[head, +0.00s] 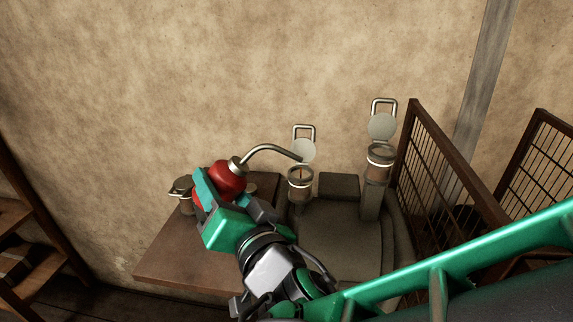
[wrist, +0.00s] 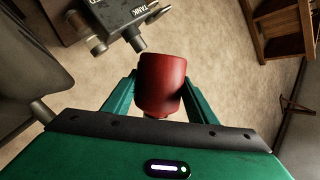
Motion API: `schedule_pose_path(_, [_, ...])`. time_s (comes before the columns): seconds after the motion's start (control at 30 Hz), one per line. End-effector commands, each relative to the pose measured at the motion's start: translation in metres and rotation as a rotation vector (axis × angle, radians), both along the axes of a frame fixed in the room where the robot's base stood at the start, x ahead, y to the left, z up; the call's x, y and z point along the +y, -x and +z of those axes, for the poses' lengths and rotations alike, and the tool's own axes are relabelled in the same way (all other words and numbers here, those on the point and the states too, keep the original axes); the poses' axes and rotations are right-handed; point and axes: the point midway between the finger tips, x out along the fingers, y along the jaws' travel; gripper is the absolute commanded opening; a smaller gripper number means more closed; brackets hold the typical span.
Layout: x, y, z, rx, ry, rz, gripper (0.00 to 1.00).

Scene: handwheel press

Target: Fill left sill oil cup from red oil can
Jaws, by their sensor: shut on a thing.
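My gripper (head: 226,192) is shut on the red oil can (head: 228,176), which is tilted over. The can's red body also fills the space between my fingers in the wrist view (wrist: 162,84). Its bent metal spout reaches right, and its tip is at the mouth of the left sill oil cup (head: 300,187). I cannot tell whether the tip is inside the rim or just above it. This cup's round lid (head: 304,151) stands open behind it. The oil level and any flow are too small to tell.
A second oil cup (head: 380,164) with its lid open stands on a post to the right. A brown table (head: 165,262) lies under my gripper, with a small metal vessel (head: 184,203) on it. A dark block marked TANK (wrist: 125,22) shows in the wrist view. A mesh guard (head: 450,165) stands at the right.

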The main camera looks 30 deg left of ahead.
Motion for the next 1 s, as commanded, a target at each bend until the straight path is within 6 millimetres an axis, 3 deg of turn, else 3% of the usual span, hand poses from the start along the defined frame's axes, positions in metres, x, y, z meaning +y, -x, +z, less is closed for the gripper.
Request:
schedule_pose_path(0.33, [0.006, 0.004, 0.017, 0.099, -0.154, 0.002, 0.25])
schedule_pose_path(1.0, [0.007, 0.006, 0.019, 0.11, -0.17, 0.004, 0.25])
